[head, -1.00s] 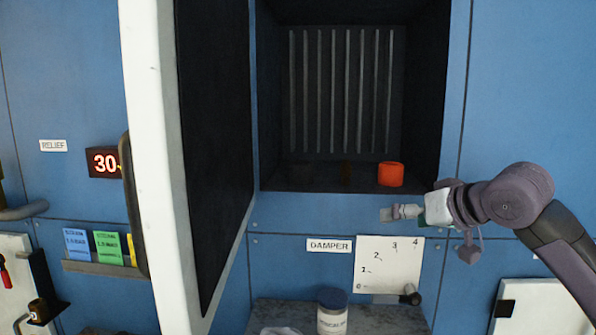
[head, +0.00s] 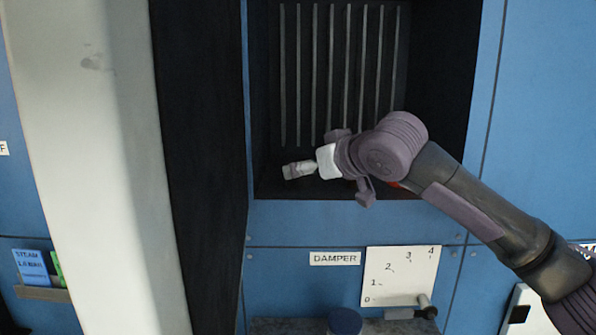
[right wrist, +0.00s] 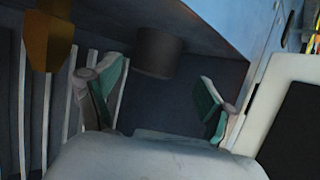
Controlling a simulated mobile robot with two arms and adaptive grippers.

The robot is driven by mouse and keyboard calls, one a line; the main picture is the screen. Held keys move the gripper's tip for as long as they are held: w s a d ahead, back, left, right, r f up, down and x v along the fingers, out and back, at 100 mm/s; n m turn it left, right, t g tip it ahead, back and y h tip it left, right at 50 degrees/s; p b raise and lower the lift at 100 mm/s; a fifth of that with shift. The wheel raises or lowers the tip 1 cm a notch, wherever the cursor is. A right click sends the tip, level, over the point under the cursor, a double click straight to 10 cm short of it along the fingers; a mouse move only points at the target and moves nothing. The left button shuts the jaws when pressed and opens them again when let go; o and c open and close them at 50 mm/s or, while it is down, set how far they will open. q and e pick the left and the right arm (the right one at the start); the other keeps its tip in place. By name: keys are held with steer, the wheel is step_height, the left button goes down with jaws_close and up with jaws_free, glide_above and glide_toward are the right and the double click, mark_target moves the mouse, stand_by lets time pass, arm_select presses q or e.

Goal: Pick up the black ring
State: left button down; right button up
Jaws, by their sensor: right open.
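The black ring (right wrist: 158,52) shows in the right wrist view as a dark, short cylinder just beyond my fingertips, roughly midway between them. In the head view I cannot make it out against the dark chamber. My right gripper (head: 298,170) reaches into the front of the chamber in the head view. It also shows in the right wrist view (right wrist: 160,80), with its green-padded fingers apart and nothing between them. My left gripper is not in view.
A brown tapered piece (right wrist: 48,38) stands beside the black ring. The chamber door (head: 95,180) stands open at the left. A blue-lidded jar (head: 345,321) sits below the damper plate (head: 400,275).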

steer(key=shift+w+a+p, duration=0.1)
steer(key=shift+w+p, duration=0.4)
steer(key=x, duration=0.1)
steer(key=p+x, duration=0.1)
steer(key=x, duration=0.1)
steer(key=shift+w+f, duration=0.2)
steer(key=shift+w, duration=0.1)
steer(key=shift+w+a+f+p, duration=0.1)
steer(key=shift+w+f+p, duration=0.1)
steer(key=shift+w+p, duration=0.1)
steer(key=shift+s, duration=0.1)
steer(key=shift+c, duration=0.6)
steer(key=c, duration=1.1)
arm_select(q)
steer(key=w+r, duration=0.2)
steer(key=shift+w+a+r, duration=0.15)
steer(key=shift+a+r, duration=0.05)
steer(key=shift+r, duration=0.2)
arm_select(e)
steer(key=shift+c, duration=0.2)
steer(key=shift+r, duration=0.15)
